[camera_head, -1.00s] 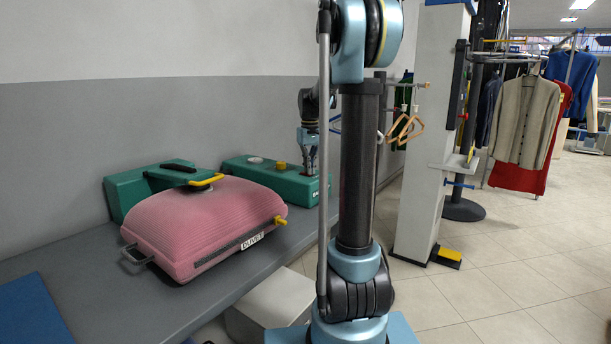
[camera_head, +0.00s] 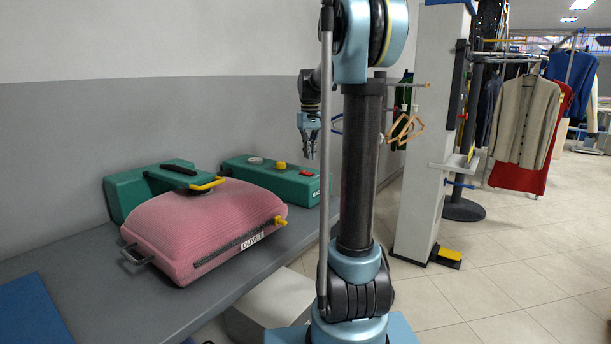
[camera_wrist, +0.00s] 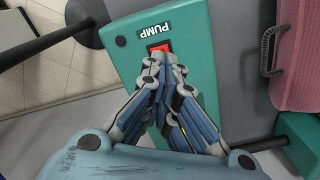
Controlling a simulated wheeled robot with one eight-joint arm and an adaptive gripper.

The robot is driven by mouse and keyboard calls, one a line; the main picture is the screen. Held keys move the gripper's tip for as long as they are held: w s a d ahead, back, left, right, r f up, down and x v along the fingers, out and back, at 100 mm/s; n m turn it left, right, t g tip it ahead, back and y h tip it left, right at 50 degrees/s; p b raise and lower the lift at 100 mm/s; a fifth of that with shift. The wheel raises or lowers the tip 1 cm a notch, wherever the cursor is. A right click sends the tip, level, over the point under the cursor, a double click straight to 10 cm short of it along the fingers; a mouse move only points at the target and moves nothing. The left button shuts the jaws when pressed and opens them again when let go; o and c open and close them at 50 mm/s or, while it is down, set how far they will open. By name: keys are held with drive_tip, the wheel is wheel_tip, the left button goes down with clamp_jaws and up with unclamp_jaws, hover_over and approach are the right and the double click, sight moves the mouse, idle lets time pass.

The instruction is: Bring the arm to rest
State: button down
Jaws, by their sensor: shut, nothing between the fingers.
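My gripper (camera_head: 310,153) hangs pointing down in the head view, above the right end of the green machine (camera_head: 262,177) on the counter. In the wrist view my gripper (camera_wrist: 165,62) has its fingertips together with nothing between them. Just beyond the tips there is a red button (camera_wrist: 160,47) beside a label reading "PUMP" on the green machine's top. In the head view the red button (camera_head: 307,172) shows below the gripper, with a gap between them. My arm's column stands in front of the counter and hides part of the scene behind it.
A pink bag labelled "DUVET" (camera_head: 200,228) lies on the grey counter (camera_head: 120,300), with a second green case (camera_head: 128,190) behind it. A blue mat (camera_head: 35,315) lies at front left. A white pillar (camera_head: 425,150) and hanging clothes (camera_head: 527,120) stand right.

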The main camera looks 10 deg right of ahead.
drive_tip(key=shift+r, duration=0.65)
drive_tip(key=shift+s, duration=0.3)
drive_tip(key=s+f+m+t, duration=0.1)
drive_tip(key=s+f, duration=0.3)
drive_tip(key=s, duration=0.5)
drive_tip(key=s+f, duration=0.4)
drive_tip(key=s, duration=0.6)
drive_tip(key=s+f+m+t, duration=0.1)
drive_tip(key=s+f, duration=0.3)
drive_tip(key=s, duration=0.5)
drive_tip(key=s+f, duration=0.8)
drive_tip(key=f, duration=0.2)
drive_tip(key=shift+s+m, duration=0.15)
drive_tip(key=shift+m, duration=0.25)
drive_tip(key=shift+a+f, duration=0.1)
drive_tip(key=shift+w+f, duration=0.2)
drive_tip(key=shift+w, duration=0.25)
